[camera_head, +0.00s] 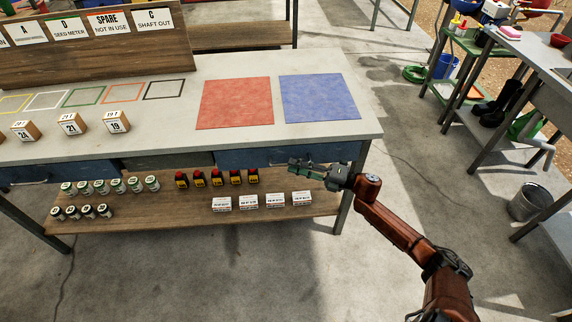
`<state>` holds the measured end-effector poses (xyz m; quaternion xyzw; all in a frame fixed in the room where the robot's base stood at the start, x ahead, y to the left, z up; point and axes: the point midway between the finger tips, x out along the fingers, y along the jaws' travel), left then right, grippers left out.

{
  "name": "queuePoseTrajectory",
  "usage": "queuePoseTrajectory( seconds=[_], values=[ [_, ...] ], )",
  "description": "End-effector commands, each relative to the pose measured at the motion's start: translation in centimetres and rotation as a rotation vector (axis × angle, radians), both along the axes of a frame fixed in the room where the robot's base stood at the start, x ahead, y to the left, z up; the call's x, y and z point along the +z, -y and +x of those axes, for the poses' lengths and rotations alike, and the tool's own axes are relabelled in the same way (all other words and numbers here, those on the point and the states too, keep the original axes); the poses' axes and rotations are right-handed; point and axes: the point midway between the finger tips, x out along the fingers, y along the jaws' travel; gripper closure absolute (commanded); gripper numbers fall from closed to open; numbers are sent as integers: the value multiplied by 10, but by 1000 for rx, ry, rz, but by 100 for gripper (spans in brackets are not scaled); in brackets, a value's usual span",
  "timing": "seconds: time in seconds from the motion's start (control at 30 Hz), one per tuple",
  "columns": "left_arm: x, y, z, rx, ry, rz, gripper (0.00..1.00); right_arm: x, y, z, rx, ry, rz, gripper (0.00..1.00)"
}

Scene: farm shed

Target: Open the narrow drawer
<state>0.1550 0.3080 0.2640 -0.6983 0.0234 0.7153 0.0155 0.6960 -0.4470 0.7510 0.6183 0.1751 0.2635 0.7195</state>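Drawer fronts run under the front edge of the grey table (230,145). A blue front (240,158) is at the right, a shorter grey-green front (168,162) is in the middle, and another blue front (75,172) is at the left with a pale handle. All look shut. My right gripper (298,168) comes in from the right and is in front of the right blue front, hiding part of it. Whether it touches a handle, and whether its fingers are open, is too small to tell. My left gripper is out of view.
A wooden lower shelf (170,215) holds small jars, dark bottles with yellow labels and white boxes. A table leg (350,190) stands close to my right arm. Numbered blocks, a red mat (235,102) and a blue mat (320,97) are on top.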

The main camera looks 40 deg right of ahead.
Motion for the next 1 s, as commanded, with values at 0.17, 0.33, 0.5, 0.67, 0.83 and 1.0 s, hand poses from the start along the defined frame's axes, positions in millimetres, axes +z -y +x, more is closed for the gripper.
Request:
queuePoseTrajectory(
  seconds=[0.17, 0.33, 0.5, 0.67, 0.83, 1.0],
  values=[
    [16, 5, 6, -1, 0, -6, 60, -1, -13, 18, -1, -3, 1, 74],
    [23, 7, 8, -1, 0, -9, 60, 1, -17, 25, -4, -3, 2, 74],
    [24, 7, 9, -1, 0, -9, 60, 1, -16, 25, -5, -3, 2, 74],
    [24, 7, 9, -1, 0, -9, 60, 1, -16, 25, -5, -3, 2, 80],
    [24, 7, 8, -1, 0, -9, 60, 1, -16, 25, -5, -3, 2, 92],
    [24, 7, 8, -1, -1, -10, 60, 1, -16, 25, -5, -4, 1, 100]
  ],
)
